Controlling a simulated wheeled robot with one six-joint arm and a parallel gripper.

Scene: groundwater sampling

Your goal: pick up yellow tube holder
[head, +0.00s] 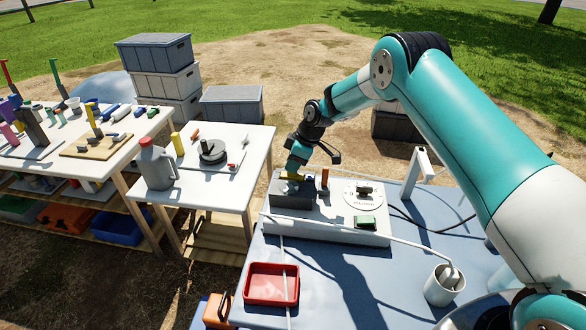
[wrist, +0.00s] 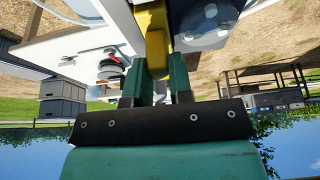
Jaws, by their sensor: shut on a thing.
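The yellow tube holder (head: 292,177) shows as a small yellow piece at the dark grey block (head: 291,195) on the white unit in the head view. My gripper (head: 295,172) reaches down onto it from above. In the wrist view the yellow holder (wrist: 156,50) stands between the two green fingers of my gripper (wrist: 155,77), which are shut on it. Its far end runs up out of that picture. I cannot tell whether it still touches the block.
An orange-brown cylinder (head: 324,179) stands just right of my gripper. The white unit also carries a round dial (head: 363,196) and a green piece (head: 365,223). A red tray (head: 271,284) and a white cup (head: 443,287) sit nearer. Bare blue tabletop lies between them.

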